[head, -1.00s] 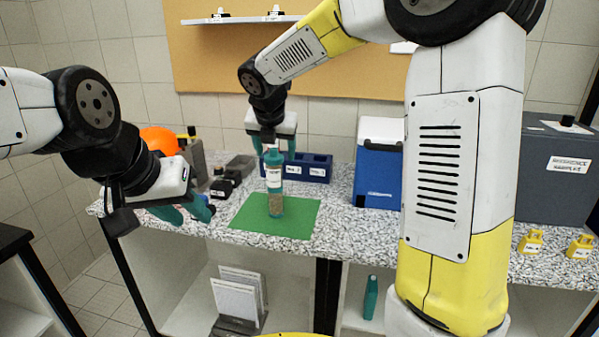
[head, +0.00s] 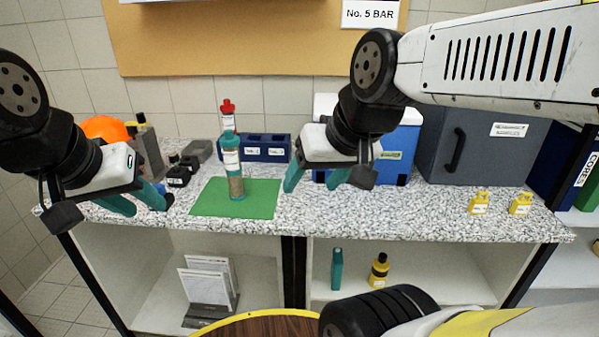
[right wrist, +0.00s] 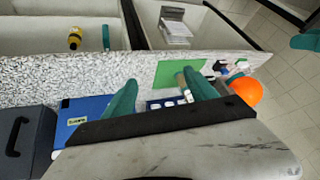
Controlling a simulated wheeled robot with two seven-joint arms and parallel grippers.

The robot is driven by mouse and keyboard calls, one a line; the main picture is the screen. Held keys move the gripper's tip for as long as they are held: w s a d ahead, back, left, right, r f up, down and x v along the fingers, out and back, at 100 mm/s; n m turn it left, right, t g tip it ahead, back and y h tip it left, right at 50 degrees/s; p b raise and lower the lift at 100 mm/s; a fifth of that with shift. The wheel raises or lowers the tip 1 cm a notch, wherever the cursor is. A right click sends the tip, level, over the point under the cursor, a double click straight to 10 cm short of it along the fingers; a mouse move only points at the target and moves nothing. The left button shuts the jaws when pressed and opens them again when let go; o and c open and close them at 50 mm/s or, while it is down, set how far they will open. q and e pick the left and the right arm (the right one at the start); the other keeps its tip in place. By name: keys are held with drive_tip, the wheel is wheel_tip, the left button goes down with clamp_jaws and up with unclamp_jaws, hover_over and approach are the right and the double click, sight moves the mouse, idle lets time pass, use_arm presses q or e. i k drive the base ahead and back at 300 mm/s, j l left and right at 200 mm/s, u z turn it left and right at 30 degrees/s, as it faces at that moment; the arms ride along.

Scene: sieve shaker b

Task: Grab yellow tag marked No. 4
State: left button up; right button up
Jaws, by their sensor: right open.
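Two small yellow tags with white labels stand on the right part of the speckled counter: a left one (head: 478,203) and a right one (head: 521,205). Their numbers are too small to read. My right gripper (head: 316,184) is open and empty above the counter, in front of the blue box and left of both tags. Its two teal fingers (right wrist: 158,92) are spread in the right wrist view, where no yellow tag shows. My left gripper (head: 146,206) is open, with its fingers apart at the counter's left end.
Behind are a dark blue rack (head: 264,147), a blue box (head: 398,150) and a grey case (head: 480,150). A yellow-black bottle (head: 379,270) stands on the lower shelf. Counter around the tags is clear.

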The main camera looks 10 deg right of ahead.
sight(477, 205)
drive_tip(key=z, duration=2.1)
